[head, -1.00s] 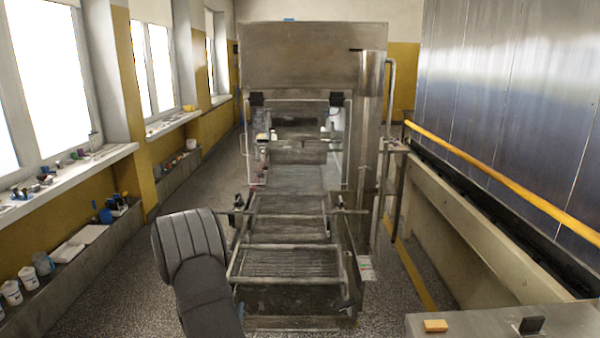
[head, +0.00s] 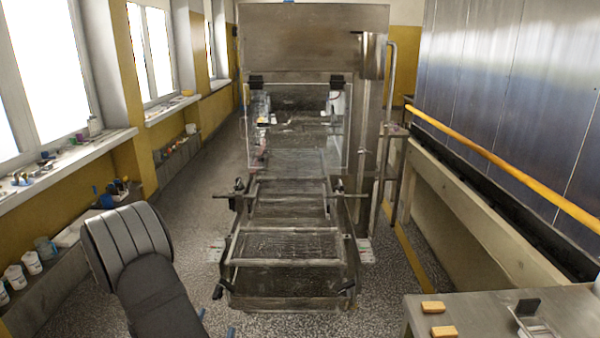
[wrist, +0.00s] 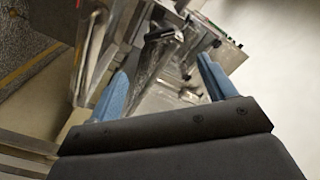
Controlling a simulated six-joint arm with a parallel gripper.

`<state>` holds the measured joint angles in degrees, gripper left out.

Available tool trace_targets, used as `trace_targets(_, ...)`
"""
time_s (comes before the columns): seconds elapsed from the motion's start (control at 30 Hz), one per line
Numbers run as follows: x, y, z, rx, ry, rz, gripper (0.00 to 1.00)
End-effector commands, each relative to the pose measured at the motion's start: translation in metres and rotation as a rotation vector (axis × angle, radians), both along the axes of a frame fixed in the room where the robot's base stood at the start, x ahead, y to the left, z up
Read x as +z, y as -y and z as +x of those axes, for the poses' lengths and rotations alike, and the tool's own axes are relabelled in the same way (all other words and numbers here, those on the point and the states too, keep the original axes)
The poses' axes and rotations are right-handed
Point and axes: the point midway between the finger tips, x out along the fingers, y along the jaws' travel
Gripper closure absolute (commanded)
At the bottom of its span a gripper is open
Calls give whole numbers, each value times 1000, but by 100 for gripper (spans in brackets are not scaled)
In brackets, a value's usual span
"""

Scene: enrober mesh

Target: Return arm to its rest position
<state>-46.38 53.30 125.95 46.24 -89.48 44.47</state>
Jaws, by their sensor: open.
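My gripper (wrist: 162,80) shows in the wrist view with its two blue fingers apart and nothing between them. In the head view, blue finger parts (head: 216,323) show at the bottom edge, beside my dark grey arm at the lower left. The rest of the gripper is out of frame there. The enrober (head: 310,45) stands ahead, with its wire mesh belt (head: 285,243) running toward me. My gripper appears apart from the mesh frame. In the wrist view, metal machine parts (wrist: 165,50) lie beyond the fingers, tilted and blurred.
A steel table (head: 480,312) at the lower right holds two yellow-orange blocks (head: 438,332) and a black-handled item (head: 528,307). A yellow rail (head: 500,160) runs along the right. Windowsills (head: 70,155) with small containers line the left. Speckled floor (head: 195,230) is clear left of the machine.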

Motion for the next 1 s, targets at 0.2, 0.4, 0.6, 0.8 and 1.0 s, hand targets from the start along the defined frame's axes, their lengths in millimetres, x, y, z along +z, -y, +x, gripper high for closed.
trace_targets(0.2, 1, 2, 38, -8, 4, 3, 24)
trace_targets(0.4, 0, 2, 77, -7, 3, 3, 24)
trace_targets(0.6, 0, 2, 118, -6, 2, 2, 24)
trace_targets(0.8, 1, 2, 158, -6, 3, 2, 24)
trace_targets(1.0, 1, 1, 167, -2, 1, -117, 24)
